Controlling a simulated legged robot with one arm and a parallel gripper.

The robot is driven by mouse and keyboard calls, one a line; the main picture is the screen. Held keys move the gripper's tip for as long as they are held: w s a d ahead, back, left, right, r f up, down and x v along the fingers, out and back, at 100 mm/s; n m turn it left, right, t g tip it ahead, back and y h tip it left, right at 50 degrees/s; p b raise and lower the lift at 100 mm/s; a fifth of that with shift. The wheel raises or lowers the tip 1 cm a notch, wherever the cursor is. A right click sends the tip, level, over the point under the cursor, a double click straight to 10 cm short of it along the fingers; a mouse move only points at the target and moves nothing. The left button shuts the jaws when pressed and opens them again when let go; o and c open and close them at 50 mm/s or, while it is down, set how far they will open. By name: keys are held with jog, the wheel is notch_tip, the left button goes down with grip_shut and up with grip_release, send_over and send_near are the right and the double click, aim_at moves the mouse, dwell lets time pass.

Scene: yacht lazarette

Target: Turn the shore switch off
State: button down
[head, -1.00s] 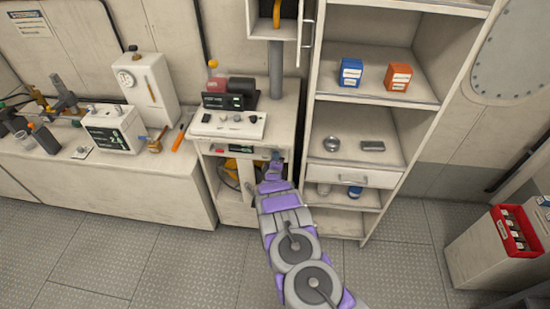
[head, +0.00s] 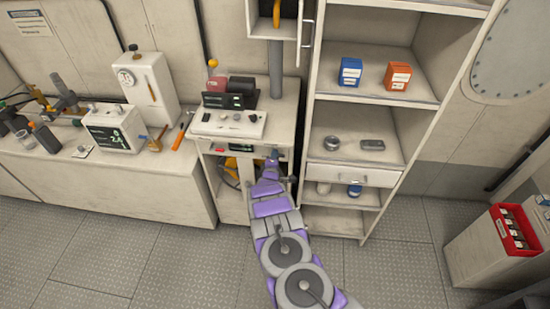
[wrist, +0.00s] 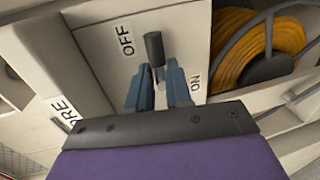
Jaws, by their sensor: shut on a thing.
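The shore switch lever (wrist: 154,47) has a dark cylindrical knob and stands on a pale panel (wrist: 95,45) in the wrist view. An OFF label (wrist: 126,39) lies left of the knob and an ON label (wrist: 195,86) lies lower right. The knob points up in the picture, nearer the OFF label. A partly hidden label ending in "RE" (wrist: 65,114) sits at lower left. My gripper (wrist: 158,80) has its blue fingers on both sides of the lever, shut on it below the knob. In the head view, my gripper (head: 274,157) reaches the cabinet front and hides the switch.
A yellow coiled hose or cable (wrist: 258,40) sits right of the switch panel, close to my gripper. A shelf unit (head: 308,190) with a drawer (head: 350,176) stands right of the cabinet. A red tray (head: 513,238) is at far right. The floor (head: 160,265) is clear.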

jog(key=shift+s+a+f, duration=0.2)
jog(key=shift+f, duration=0.1)
jog(key=c, duration=1.3)
grip_release()
jog(key=shift+o, duration=1)
jog(key=shift+w+a, duration=0.15)
jog(key=shift+a, duration=0.05)
jog(key=shift+d+r, duration=0.1)
jog(key=shift+d, duration=0.05)
jog(key=s+a+r, duration=0.1)
jog(key=s+r, duration=0.2)
jog(key=s, duration=1.4)
jog(key=shift+p, duration=0.4)
jog(key=shift+r, duration=0.1)
